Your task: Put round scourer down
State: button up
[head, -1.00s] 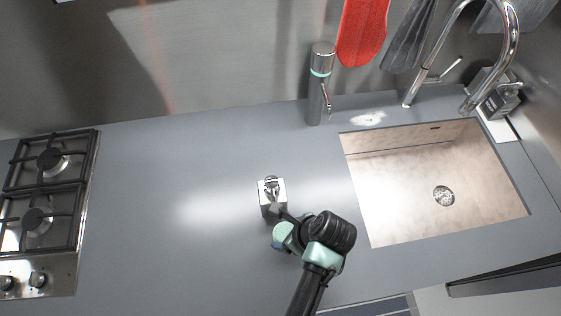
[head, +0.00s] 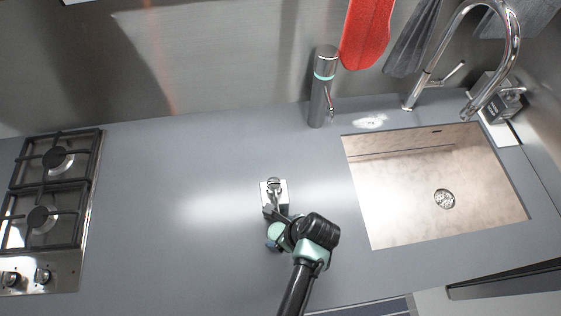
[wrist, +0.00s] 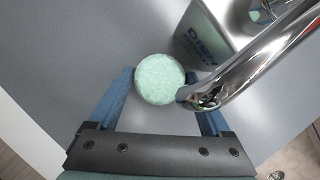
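The round scourer (wrist: 160,79) is a pale green disc, seen between the tips of my gripper's blue fingers (wrist: 159,82) in the wrist view. The fingers lie along its two sides and appear closed on it. A chrome spout passes over its right edge and hides part of the right finger. In the head view my gripper (head: 272,243) is low over the grey counter, just in front of the soap dispenser, and the scourer cannot be made out. Whether the scourer touches the counter cannot be told.
The boxy metal dish soap dispenser (head: 275,197), also in the wrist view (wrist: 205,35), stands very close to my gripper. The sink (head: 440,215) is at right, the gas hob (head: 45,205) at left. The counter (head: 165,220) between hob and dispenser is clear.

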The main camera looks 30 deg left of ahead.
jog(key=shift+o, duration=1)
jog(key=shift+r, duration=0.15)
jog(key=v, duration=1.2)
